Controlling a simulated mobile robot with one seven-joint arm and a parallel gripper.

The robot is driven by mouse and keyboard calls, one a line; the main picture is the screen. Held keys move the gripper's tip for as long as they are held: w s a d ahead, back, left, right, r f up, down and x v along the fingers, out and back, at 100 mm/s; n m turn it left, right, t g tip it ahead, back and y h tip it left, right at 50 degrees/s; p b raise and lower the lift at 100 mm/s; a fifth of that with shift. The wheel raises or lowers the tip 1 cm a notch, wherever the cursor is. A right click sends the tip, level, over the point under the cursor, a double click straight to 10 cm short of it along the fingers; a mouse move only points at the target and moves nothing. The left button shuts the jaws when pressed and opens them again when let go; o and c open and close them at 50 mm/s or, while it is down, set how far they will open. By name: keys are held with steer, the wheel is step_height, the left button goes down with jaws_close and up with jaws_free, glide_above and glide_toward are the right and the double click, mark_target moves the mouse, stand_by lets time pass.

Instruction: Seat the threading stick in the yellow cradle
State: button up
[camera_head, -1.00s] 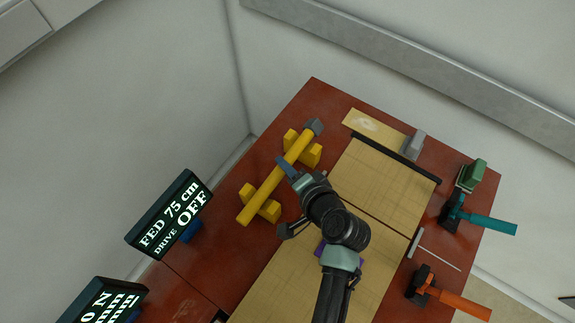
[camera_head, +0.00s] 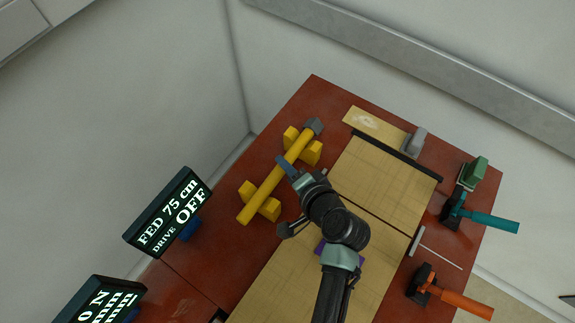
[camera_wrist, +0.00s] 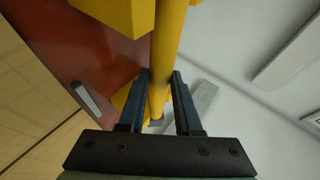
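The threading stick (camera_head: 267,185) is a long yellow rod with a grey block at its far end. It lies across the two yellow cradle blocks, the near one (camera_head: 247,188) and the far one (camera_head: 315,155). It appears to rest in both, though the exact contact is hard to see. My gripper (camera_head: 284,165) is at the stick between the blocks. In the wrist view the stick (camera_wrist: 166,40) runs between the fingers of my gripper (camera_wrist: 161,76). A gap shows beside the right finger, so the fingers look open around the stick.
Two display boxes, one reading DRIVE OFF (camera_head: 168,212), stand at the left. Tan sheets (camera_head: 385,185) cover the table's middle. A teal-handled tool (camera_head: 485,219), an orange-handled tool (camera_head: 455,299) and a green block (camera_head: 473,172) sit at the right. Bare red tabletop surrounds the cradle.

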steer(key=o, duration=0.5)
steer(key=shift+o, duration=0.2)
steer(key=b+v, duration=0.1)
steer(key=v, duration=1.2)
